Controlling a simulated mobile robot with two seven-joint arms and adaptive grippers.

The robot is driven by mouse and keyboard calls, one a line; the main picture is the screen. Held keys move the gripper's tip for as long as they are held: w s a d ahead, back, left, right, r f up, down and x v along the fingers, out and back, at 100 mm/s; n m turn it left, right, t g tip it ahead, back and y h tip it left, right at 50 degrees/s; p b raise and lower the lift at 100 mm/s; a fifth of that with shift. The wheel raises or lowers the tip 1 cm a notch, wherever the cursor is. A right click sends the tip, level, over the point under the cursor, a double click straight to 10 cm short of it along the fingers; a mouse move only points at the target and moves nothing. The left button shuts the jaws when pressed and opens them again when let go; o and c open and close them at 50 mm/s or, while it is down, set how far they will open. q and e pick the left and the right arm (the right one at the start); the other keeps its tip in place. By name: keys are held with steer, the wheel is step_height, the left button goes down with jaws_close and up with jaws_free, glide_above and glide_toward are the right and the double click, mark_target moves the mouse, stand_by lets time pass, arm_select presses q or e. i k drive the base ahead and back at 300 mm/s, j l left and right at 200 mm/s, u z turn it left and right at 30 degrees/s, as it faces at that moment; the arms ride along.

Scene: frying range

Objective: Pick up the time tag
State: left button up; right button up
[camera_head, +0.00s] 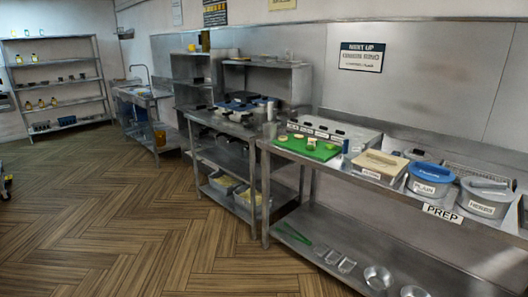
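I cannot make out for certain which thing is the time tag. A small white label (371,174) shows at the front edge of the prep counter, beside the beige-lidded container (380,162); its writing is too small to read. A larger white sign reading PREP (442,213) hangs on the counter's front edge. Neither of my grippers can be made out in the head view.
The steel prep counter (345,171) holds a green board (305,148) with food pieces, a blue-lidded tub (431,178) and a grey-lidded tub (486,196). Green tongs (292,233) and metal bowls (377,277) lie on its lower shelf. The wooden floor (120,220) at left is open.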

mark_target(311, 141)
steer(key=i, duration=1.5)
